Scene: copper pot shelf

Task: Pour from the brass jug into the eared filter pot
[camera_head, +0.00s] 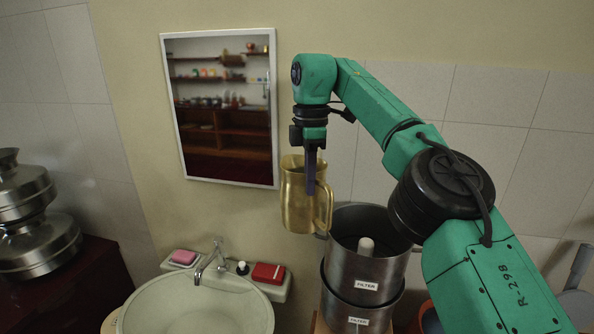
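The brass jug (298,203) hangs upright in the air above the back right of the sink, with its handle on the right side. My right gripper (311,180) comes down from above at the jug's rim and is shut on it; one dark finger shows on the jug's near side. The steel filter pot (365,276) stands to the right of the jug and lower, with its top open and a pale rounded piece inside. Its front carries a "FILTER" label, and a second labelled steel pot (350,316) is under it. My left gripper is not in view.
A white sink (198,310) with a tap (211,256) is at lower left; a pink soap (183,257) and a red box (268,273) lie on its ledge. A mirror (224,107) hangs behind. Steel pots (35,245) stand far left. An orange object (431,318) is at lower right.

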